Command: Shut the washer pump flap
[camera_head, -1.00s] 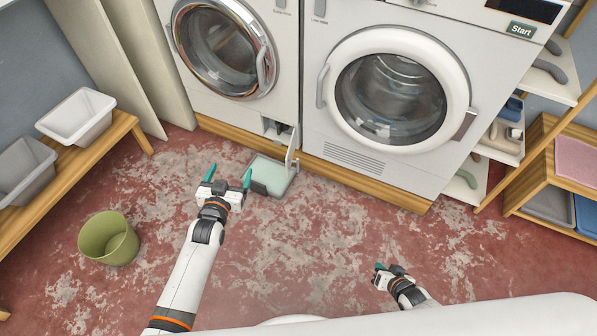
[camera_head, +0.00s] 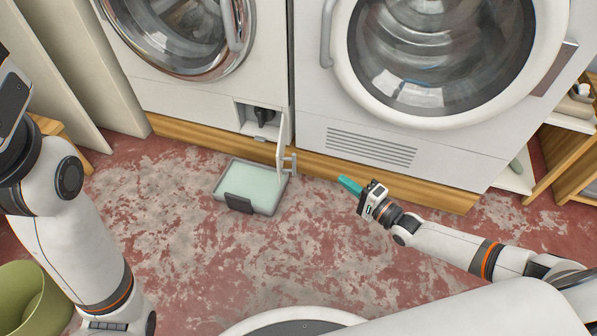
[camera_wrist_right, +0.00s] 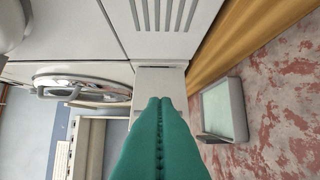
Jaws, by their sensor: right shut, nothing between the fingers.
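The washer pump flap (camera_head: 282,141) is a small white panel at the lower right of the left washer (camera_head: 185,100). It stands open, jutting out from the pump opening (camera_head: 262,116), with a small handle on its outer side. My right gripper (camera_head: 349,186) is shut and empty, low in front of the right machine, to the right of the flap and apart from it. In the right wrist view its green fingers (camera_wrist_right: 158,108) point at a pale panel (camera_wrist_right: 158,78) that appears to be the flap. My left arm shows at left, but its gripper is out of frame.
A shallow grey tray (camera_head: 250,187) lies on the floor below the flap and also shows in the right wrist view (camera_wrist_right: 238,108). The dryer (camera_head: 310,130) stands at right on a wooden plinth (camera_head: 400,187). A green bucket (camera_head: 25,305) is at lower left.

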